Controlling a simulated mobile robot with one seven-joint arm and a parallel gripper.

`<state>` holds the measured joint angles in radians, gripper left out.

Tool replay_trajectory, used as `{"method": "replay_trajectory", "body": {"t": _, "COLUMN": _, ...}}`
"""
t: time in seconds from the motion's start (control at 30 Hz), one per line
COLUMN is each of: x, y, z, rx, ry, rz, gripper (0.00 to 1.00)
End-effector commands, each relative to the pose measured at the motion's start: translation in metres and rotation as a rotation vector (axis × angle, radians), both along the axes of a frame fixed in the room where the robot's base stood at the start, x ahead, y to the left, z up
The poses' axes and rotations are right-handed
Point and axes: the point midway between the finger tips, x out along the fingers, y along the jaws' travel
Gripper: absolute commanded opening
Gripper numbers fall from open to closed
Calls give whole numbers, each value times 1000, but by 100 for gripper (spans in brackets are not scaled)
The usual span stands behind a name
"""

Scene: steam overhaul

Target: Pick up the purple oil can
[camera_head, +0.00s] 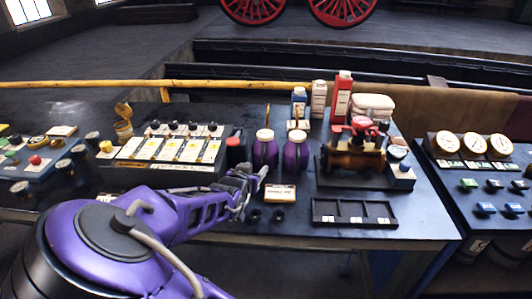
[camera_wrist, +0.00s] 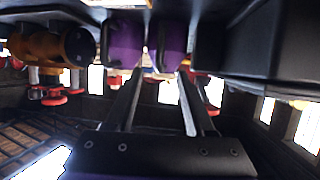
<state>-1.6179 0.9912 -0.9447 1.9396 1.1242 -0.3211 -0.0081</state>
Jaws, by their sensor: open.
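Two purple oil cans with pale caps stand upright side by side on the dark workbench (camera_head: 215,230): a left can (camera_head: 264,152) and a right can (camera_head: 295,154). I cannot tell which one the task means. My gripper (camera_head: 257,176) is open and empty, just in front of and left of the cans, low over the bench. In the wrist view two purple bodies, one on the left (camera_wrist: 123,42) and one on the right (camera_wrist: 173,38), appear beyond my two spread fingers (camera_wrist: 161,74). No contact is visible.
A red-capped dark container (camera_head: 234,150) stands left of the cans. A labelled box (camera_head: 280,193) lies in front of them. A brass-and-red engine model (camera_head: 356,150) stands to the right, with a black tray (camera_head: 354,213) before it. Bottles, including a red one (camera_head: 341,98), stand behind.

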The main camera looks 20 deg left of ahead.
Motion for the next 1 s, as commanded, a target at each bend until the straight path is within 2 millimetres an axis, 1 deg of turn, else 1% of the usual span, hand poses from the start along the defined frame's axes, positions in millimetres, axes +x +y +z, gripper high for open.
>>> {"method": "replay_trajectory", "body": {"t": 0.03, "x": 11, "y": -1, "z": -4, "rx": -1, "ry": -1, "rz": -4, "gripper": 54}}
{"method": "replay_trajectory", "body": {"t": 0.1, "x": 22, "y": 0, "z": -12, "rx": 0, "ry": -1, "rz": -2, "gripper": 54}}
{"method": "replay_trajectory", "body": {"t": 0.13, "x": 26, "y": 1, "z": -16, "rx": 2, "ry": -1, "rz": -2, "gripper": 54}}
{"method": "replay_trajectory", "body": {"t": 0.2, "x": 33, "y": 1, "z": -17, "rx": 2, "ry": -1, "rz": -2, "gripper": 54}}
{"method": "replay_trajectory", "body": {"t": 0.37, "x": 40, "y": 2, "z": -18, "rx": 1, "ry": 0, "rz": 0, "gripper": 54}}
{"method": "replay_trajectory", "body": {"t": 0.47, "x": 46, "y": 2, "z": -23, "rx": 1, "ry": 0, "rz": 0, "gripper": 54}}
{"method": "replay_trajectory", "body": {"t": 0.6, "x": 61, "y": 2, "z": -32, "rx": 1, "ry": -1, "rz": -1, "gripper": 54}}
{"method": "replay_trajectory", "body": {"t": 0.8, "x": 83, "y": 3, "z": -37, "rx": 1, "ry": -2, "rz": 0, "gripper": 54}}
{"method": "replay_trajectory", "body": {"t": 1.0, "x": 87, "y": 3, "z": -36, "rx": 1, "ry": 0, "rz": 0, "gripper": 54}}
